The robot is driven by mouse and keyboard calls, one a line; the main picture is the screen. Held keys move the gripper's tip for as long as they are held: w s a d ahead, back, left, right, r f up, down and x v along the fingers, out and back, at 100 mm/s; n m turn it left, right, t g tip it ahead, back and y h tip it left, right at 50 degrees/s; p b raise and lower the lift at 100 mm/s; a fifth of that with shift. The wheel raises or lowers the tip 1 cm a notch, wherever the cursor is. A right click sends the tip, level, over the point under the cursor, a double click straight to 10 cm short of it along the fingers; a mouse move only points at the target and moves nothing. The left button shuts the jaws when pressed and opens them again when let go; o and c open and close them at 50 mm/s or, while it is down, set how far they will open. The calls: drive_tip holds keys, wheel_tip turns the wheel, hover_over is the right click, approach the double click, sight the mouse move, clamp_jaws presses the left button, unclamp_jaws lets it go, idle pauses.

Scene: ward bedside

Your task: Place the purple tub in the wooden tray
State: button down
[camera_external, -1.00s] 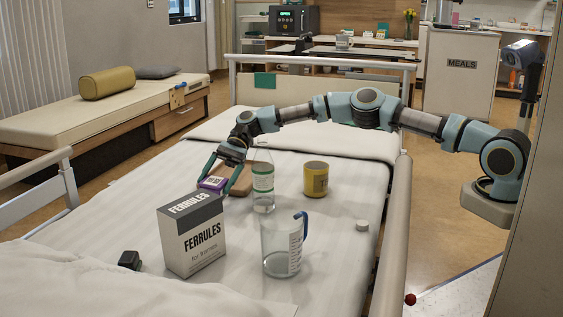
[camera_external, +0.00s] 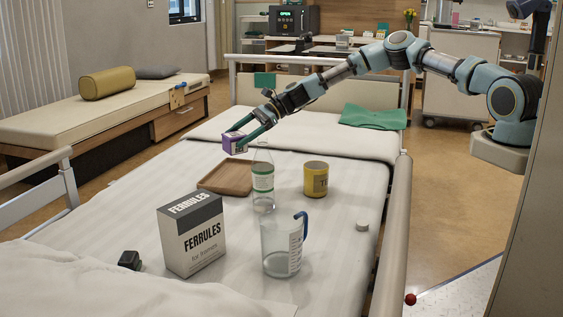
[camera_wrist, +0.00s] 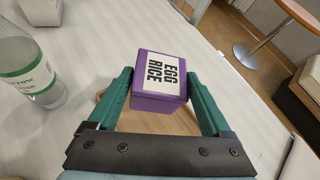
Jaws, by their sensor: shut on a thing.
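The purple tub (camera_external: 234,143), with a white label reading EGG RICE in the wrist view (camera_wrist: 161,78), is held between the green fingers of my gripper (camera_external: 243,139). My gripper is shut on it and holds it raised above the bed, tilted in the external view. The wooden tray (camera_external: 208,187) lies on the bed, below and a little to the left of the tub, and looks empty. In the wrist view the tray (camera_wrist: 131,120) shows only in part behind the tub and fingers.
A clear bottle (camera_external: 263,181) stands just right of the tray. A yellow tin (camera_external: 316,180), a blue-handled jug (camera_external: 281,248), a FERRULES box (camera_external: 192,238), a small black object (camera_external: 129,260) and a white cap (camera_external: 362,226) stand around. The bed left of the tray is clear.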

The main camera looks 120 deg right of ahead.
drive_tip(key=s+d+m+h, duration=0.1)
drive_tip(key=s, duration=0.2)
hover_over(248, 177)
wheel_tip(248, 177, down, 5)
drive_tip(key=shift+f, duration=2.5)
drive_tip(key=shift+a+f, duration=0.1)
drive_tip(key=shift+f, duration=0.1)
unclamp_jaws()
drive_tip(key=shift+r, duration=0.1)
